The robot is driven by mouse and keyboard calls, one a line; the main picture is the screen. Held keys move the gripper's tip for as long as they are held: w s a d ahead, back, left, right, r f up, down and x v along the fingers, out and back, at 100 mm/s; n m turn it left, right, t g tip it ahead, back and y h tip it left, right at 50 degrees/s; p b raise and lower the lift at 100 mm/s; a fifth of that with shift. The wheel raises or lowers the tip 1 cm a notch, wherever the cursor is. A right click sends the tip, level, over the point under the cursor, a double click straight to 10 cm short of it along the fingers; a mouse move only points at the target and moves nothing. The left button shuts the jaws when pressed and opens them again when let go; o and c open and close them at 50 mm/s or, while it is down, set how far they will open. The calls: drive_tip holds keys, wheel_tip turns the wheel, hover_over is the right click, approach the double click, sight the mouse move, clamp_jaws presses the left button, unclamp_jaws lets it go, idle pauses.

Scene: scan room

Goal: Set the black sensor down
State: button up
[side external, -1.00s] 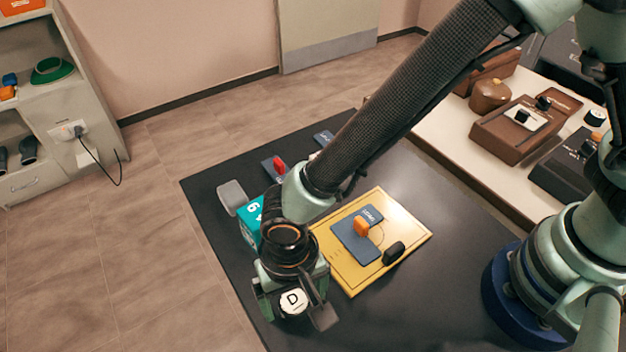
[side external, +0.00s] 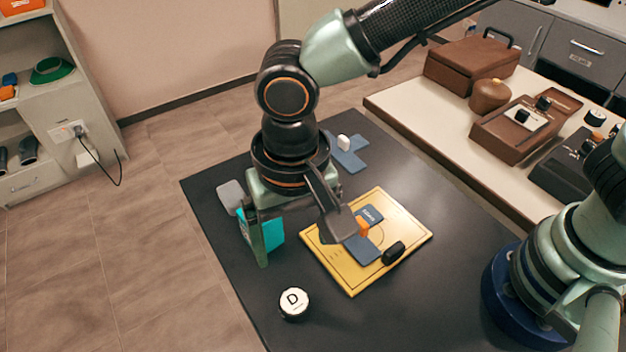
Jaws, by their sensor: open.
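The black sensor (side external: 393,252), a small dark rounded piece, lies on the lower right part of the yellow board (side external: 347,282), apart from my gripper. An orange piece (side external: 363,228) is on a blue card (side external: 368,252) on the same board, partly hidden by a gripper finger.
A teal block (side external: 268,228) stands behind the left finger, partly hidden. A grey piece (side external: 231,196) lies at the table's left edge. A white piece (side external: 344,142) sits on a blue card at the back.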

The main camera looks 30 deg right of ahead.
drive_tip(key=w+d+r+t+y, duration=0.1)
drive_tip(key=w+d+r, duration=0.3)
drive_tip(key=d, duration=0.4)
drive_tip(key=w+d+r+t, duration=0.1)
drive_tip(key=w+d+r, duration=0.25)
drive_tip(key=d, duration=0.35)
drive_tip(key=s+d+r+n+t+h, duration=0.1)
drive_tip(key=s+d+r+n+t, duration=0.1)
drive_tip(key=d, duration=1.4)
drive_tip(key=shift+s+d+r+t, duration=0.2)
drive_tip(key=shift+d+r+t, duration=0.1)
drive_tip(key=shift+r+t, duration=0.4)
